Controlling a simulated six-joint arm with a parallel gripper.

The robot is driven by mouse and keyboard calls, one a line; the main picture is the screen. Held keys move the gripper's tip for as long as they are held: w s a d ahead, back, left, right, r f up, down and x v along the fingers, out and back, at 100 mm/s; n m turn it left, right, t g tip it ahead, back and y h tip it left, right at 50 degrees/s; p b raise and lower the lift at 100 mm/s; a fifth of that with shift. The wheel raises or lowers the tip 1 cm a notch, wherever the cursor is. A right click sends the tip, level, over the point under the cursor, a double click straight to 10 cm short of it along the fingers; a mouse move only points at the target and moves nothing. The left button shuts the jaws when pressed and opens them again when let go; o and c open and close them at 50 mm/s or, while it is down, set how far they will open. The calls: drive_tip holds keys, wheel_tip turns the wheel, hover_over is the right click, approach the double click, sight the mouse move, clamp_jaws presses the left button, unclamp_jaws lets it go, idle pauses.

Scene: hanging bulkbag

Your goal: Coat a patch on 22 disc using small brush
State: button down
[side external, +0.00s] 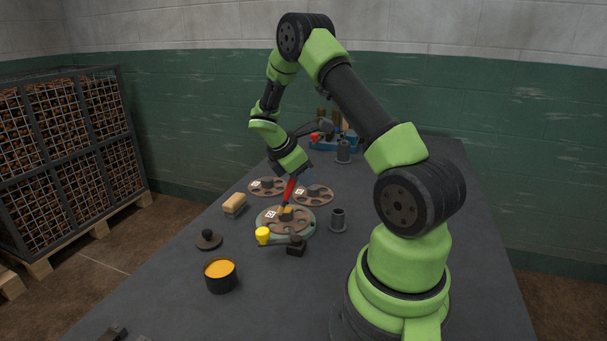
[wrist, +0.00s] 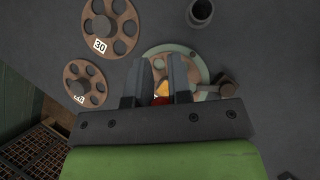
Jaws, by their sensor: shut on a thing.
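My gripper (side external: 298,178) is shut on a small brush with a red handle (side external: 290,188). The brush slants down over a brown disc with holes (side external: 302,222), which lies on a pale green round base. An orange patch (side external: 287,213) shows near the disc's middle, at the brush's lower end; I cannot tell whether the bristles touch it. A black pot of orange coating (side external: 220,270) stands in front.
Two other discs lie behind, one labelled 30 (wrist: 110,27), the other (wrist: 86,83) partly unreadable. A yellow-knobbed clamp (side external: 263,236) sits at the base's front.

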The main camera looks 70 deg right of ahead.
drive_tip(key=shift+s+a+f, duration=0.25)
drive_tip(key=shift+a+f, duration=0.35)
drive_tip(key=shift+f, duration=0.25)
drive_tip(key=shift+d+f, duration=0.2)
drive_tip(key=shift+d, duration=1)
wheel_tip(320, 180, up, 11)
drive_tip(key=d, duration=0.2)
drive_tip(key=shift+d, duration=0.25)
drive_tip(key=shift+f, duration=0.1)
